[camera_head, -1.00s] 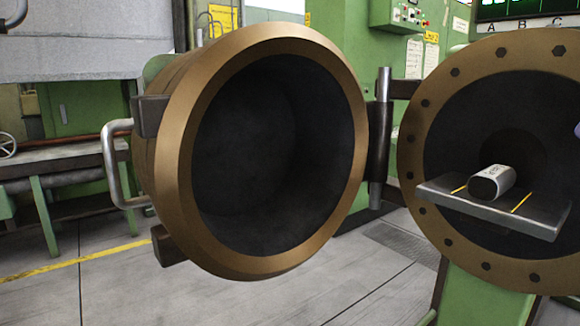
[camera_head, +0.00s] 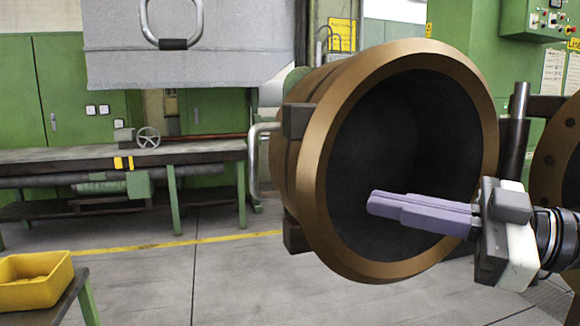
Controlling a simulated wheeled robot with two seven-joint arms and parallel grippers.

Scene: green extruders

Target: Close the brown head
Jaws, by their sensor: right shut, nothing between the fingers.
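The brown head (camera_head: 312,170) is a thick round door with a dark hollow inside, swung open on a hinge post (camera_head: 514,135) at its right. A grey bar handle (camera_head: 254,160) sits on its left side. The brown-rimmed extruder opening (camera_head: 562,150) shows only in part at the right edge. My right gripper (camera_head: 372,204) comes in from the right, its purple fingers shut and empty, pointing left in front of the head's hollow. Whether it touches the head cannot be told. My left gripper is out of view.
A workbench (camera_head: 60,156) with a handwheel (camera_head: 148,138) stands at the back left. A yellow bin (camera_head: 36,281) sits on a table at the lower left. A grey box with a handle (camera_head: 190,45) hangs above. The floor (camera_head: 225,285) left of the head is clear.

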